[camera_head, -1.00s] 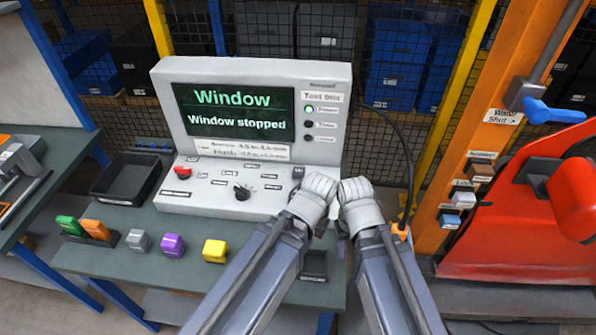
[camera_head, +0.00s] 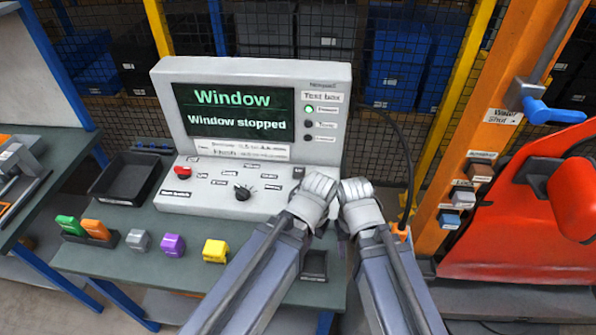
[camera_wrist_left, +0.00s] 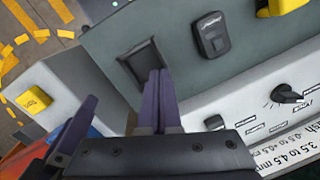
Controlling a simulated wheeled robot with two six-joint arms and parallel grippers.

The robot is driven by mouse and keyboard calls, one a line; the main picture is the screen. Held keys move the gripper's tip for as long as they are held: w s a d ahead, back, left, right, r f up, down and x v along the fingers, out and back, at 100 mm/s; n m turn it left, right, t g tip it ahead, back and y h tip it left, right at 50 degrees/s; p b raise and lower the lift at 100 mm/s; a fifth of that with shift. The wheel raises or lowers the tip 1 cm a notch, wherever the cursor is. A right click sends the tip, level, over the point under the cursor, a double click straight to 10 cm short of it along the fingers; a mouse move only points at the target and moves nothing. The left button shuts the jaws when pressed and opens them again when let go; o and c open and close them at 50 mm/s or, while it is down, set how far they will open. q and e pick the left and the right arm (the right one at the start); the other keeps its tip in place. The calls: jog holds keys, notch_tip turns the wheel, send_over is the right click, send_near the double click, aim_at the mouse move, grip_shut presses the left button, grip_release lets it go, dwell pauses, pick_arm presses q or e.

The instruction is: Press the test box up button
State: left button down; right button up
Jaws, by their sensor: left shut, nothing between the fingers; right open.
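The grey test box (camera_head: 330,75) stands on the green-grey table, its screen (camera_head: 233,112) reading "Window" and "Window stopped". Its sloping panel carries a red button (camera_head: 182,172), a black knob (camera_head: 242,193) and small labels; the knob also shows in the left wrist view (camera_wrist_left: 289,94). I cannot pick out the up button; the panel's right end is partly behind my left wrist. My left gripper (camera_wrist_left: 158,76) is shut and empty, close to the panel edge; contact cannot be told. My right gripper (camera_head: 354,190) is open beside it, its fingers mostly hidden behind the wrist.
A black tray (camera_head: 125,177) lies left of the box. Grey (camera_head: 138,241), purple (camera_head: 172,245) and yellow (camera_head: 214,250) blocks line the table front. An orange post (camera_head: 508,105) and red machine (camera_head: 520,225) stand right. A black cable (camera_head: 409,150) hangs beside the box.

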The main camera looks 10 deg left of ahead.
dwell(0.4)
pick_arm(q)
notch_tip(320, 180, up, 5)
jog(key=m+t+h+b, duration=0.1)
jog(key=m+t+h, duration=0.3)
jog(key=m+t, duration=0.5)
send_over(296, 173)
jog(key=shift+w+r, duration=0.1)
jog(key=shift+r, duration=0.1)
pick_arm(e)
jog(key=shift+f, duration=0.6)
pick_arm(q)
jog(key=shift+f, duration=0.15)
pick_arm(e)
jog(key=shift+f, duration=0.1)
pick_arm(q)
notch_tip(296, 173, down, 9)
jog(key=b, duration=0.9)
pick_arm(e)
notch_tip(296, 173, down, 9)
jog(key=shift+r, duration=0.15)
pick_arm(q)
jog(key=shift+f+b, duration=0.25)
jog(key=shift+b, duration=0.2)
pick_arm(e)
jog(key=shift+f, duration=0.4)
